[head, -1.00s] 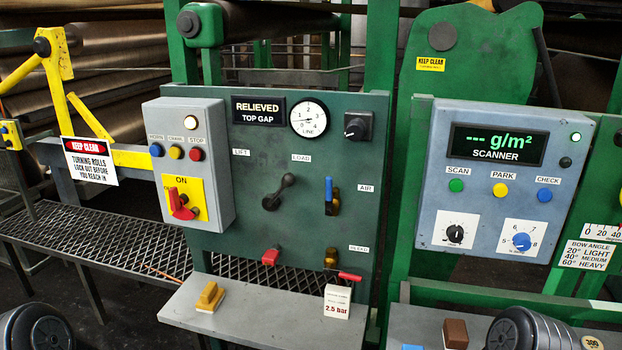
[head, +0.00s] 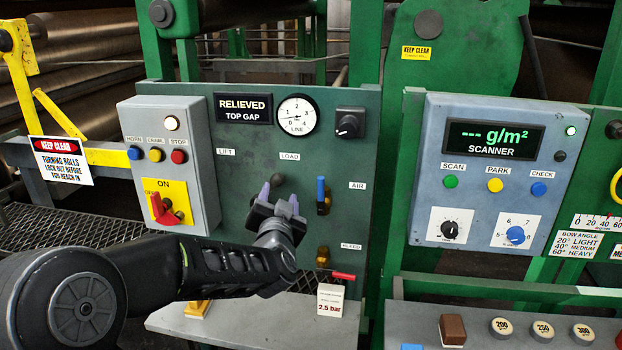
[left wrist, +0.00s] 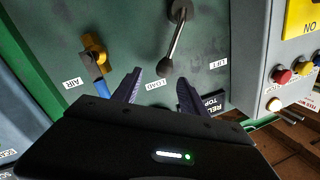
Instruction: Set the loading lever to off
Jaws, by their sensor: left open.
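My left gripper (head: 279,198) is open in front of the panel. In the left wrist view the knob appears between the fingertips (left wrist: 160,78), with a gap on both sides; I cannot tell the depth between them. My right gripper is not in view.
The blue-handled air valve (head: 321,190) is close right of my gripper. A grey switch box (head: 203,170) with a red switch stands at left. The red bleed handle (head: 343,276) and a 2.5 bar block (head: 330,301) are below, at the shelf (head: 250,322).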

